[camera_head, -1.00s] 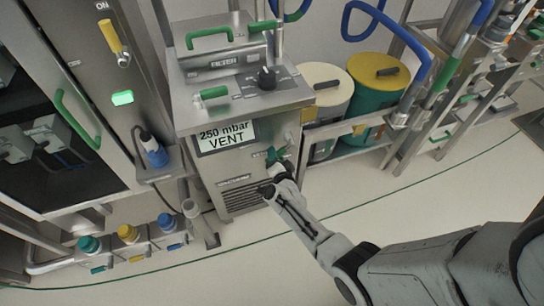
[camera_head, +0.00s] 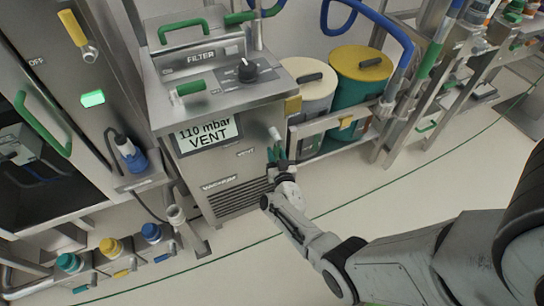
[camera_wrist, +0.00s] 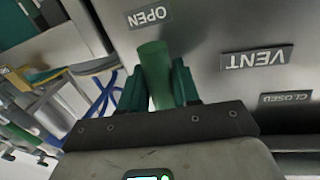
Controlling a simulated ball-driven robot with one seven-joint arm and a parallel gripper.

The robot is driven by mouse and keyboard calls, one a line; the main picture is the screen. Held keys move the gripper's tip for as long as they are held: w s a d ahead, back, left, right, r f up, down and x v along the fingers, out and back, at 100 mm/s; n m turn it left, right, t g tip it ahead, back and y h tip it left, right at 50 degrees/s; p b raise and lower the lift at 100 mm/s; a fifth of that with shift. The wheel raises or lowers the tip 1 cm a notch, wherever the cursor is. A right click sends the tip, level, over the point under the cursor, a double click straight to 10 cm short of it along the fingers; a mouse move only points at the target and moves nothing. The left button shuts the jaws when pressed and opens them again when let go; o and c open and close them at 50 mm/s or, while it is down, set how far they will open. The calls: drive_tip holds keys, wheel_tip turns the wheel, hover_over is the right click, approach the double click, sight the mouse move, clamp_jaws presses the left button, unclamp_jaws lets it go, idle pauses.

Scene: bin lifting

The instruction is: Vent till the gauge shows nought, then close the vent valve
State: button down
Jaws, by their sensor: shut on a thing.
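The gauge display (camera_head: 207,134) on the front of the steel vacuum unit (camera_head: 192,190) reads 110 mbar with the word VENT. The green vent valve handle (camera_wrist: 154,72) is between my gripper's fingers in the wrist view, near the OPEN label (camera_wrist: 150,16). The VENT label (camera_wrist: 257,59) and CLOSED label (camera_wrist: 286,97) are to its right there. My gripper (camera_head: 281,160) is shut on the handle at the unit's right front, below the display's level. The fingers hide part of the handle.
A cream-lidded drum (camera_head: 309,75) and a green drum with a yellow lid (camera_head: 359,72) stand behind a rail, right of the unit. Several colour-capped fittings (camera_head: 112,246) sit low at the left. The floor (camera_head: 370,215) in front is clear.

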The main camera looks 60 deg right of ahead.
drive_tip(key=shift+s+d+f+n, duration=0.1)
drive_tip(key=shift+s+d+n, duration=0.2)
drive_tip(key=shift+n, duration=0.3)
drive_tip(key=c, duration=0.9)
unclamp_jaws()
drive_tip(key=shift+d, duration=0.1)
drive_tip(key=shift+c, duration=0.2)
drive_tip(key=p+v, duration=0.3)
drive_tip(key=v, duration=0.8)
drive_tip(key=shift+w, duration=0.1)
